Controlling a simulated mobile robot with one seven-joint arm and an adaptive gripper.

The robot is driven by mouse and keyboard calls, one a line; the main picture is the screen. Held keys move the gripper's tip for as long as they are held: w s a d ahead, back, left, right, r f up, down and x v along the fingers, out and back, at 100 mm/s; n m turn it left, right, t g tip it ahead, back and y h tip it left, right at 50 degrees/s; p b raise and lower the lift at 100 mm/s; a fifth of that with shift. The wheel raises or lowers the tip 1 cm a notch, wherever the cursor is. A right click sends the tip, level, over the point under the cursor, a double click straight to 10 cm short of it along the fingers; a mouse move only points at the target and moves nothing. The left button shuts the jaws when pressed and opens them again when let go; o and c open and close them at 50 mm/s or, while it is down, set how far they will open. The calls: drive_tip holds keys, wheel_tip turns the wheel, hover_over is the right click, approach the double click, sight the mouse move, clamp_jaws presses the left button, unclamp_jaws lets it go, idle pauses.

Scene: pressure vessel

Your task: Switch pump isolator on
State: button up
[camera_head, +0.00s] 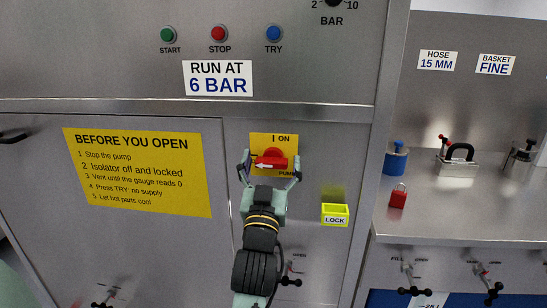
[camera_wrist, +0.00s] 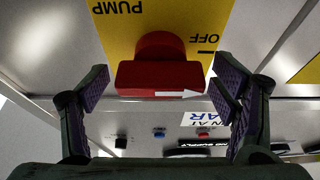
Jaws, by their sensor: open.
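The pump isolator is a red rotary handle (camera_head: 271,158) on a yellow plate (camera_head: 259,141) marked ON at the top and PUMP below. Its white arrow points left in the head view. In the wrist view the red handle (camera_wrist: 160,75) shows upside down, its arrow pointing right, on the side of the OFF mark. The handle bar lies horizontal. My gripper (camera_head: 271,170) is open in front of the plate, with one finger on each side of the handle. In the wrist view, gaps show between the handle's ends and the fingers (camera_wrist: 160,90).
A yellow LOCK holder (camera_head: 335,214) is right of and below the isolator. START (camera_head: 167,34), STOP (camera_head: 219,33) and TRY (camera_head: 273,33) buttons are above. A metal ledge (camera_head: 190,108) crosses the panel above the plate. A red padlock (camera_head: 398,198) stands on the right-hand counter (camera_head: 450,218).

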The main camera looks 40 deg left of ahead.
drive_tip(key=c, duration=1.2)
drive_tip(key=shift+o, duration=0.2)
